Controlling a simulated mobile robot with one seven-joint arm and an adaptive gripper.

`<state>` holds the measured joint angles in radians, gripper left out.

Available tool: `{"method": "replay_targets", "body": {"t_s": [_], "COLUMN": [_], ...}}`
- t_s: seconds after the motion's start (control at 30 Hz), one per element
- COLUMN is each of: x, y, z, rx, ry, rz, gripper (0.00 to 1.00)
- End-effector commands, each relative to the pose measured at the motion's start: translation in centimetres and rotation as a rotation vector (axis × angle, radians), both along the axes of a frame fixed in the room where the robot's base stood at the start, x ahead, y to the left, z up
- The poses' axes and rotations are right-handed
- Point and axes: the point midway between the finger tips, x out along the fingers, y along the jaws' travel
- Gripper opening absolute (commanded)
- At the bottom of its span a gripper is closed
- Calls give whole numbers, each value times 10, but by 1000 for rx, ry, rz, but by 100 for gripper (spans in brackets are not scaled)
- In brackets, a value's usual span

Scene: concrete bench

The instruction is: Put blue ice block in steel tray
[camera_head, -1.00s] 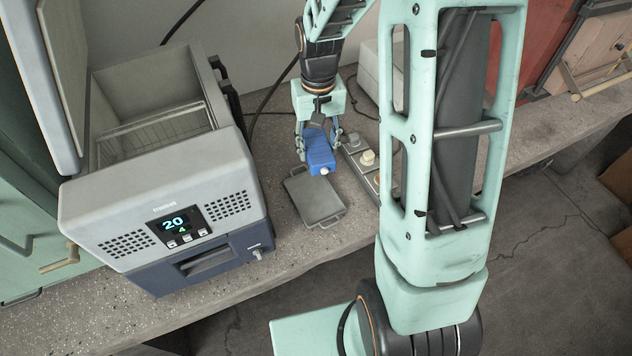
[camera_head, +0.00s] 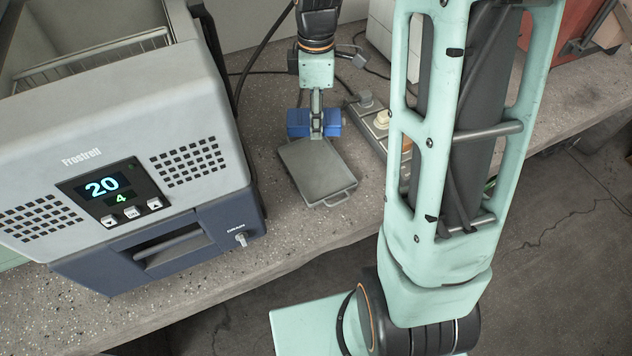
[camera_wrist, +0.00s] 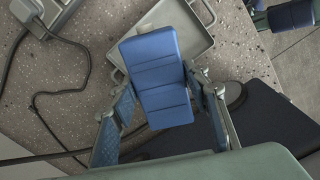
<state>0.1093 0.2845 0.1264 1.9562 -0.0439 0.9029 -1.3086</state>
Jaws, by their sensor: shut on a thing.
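My gripper (camera_head: 316,128) is shut on the blue ice block (camera_head: 298,123), which shows on both sides of the fingers at the far edge of the steel tray (camera_head: 318,172). The block lies crosswise in the head view. In the wrist view the block (camera_wrist: 158,75) sits between the two finger pads, and its outer end overlaps part of the tray (camera_wrist: 200,42). The tray is flat and grey with a handle at its near end, and its visible part is empty. I cannot tell the height of the block above the bench.
A grey and blue freezer unit (camera_head: 120,130) with a lit display stands close on the left. A power strip (camera_head: 372,128) with plugs lies right of the tray. Cables (camera_head: 250,70) run behind. Bare bench (camera_head: 262,215) shows between freezer and tray.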

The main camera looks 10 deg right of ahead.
Motion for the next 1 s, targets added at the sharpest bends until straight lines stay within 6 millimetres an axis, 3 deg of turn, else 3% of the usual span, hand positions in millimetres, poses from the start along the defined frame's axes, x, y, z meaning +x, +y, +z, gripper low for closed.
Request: {"method": "replay_targets", "body": {"t_s": [0.03,0.1,0.4,0.57,1.0], "x": [1,1,1,0,0], "y": [0,0,0,0,0], "z": [-21,-31,-52,-63,-123], "rx": [-1,-1,-1,-1,-1], "ry": [-3,-2,-1,1,2], "rz": [69,167,428,459,457], "gripper": [12,12,12,12,12]}}
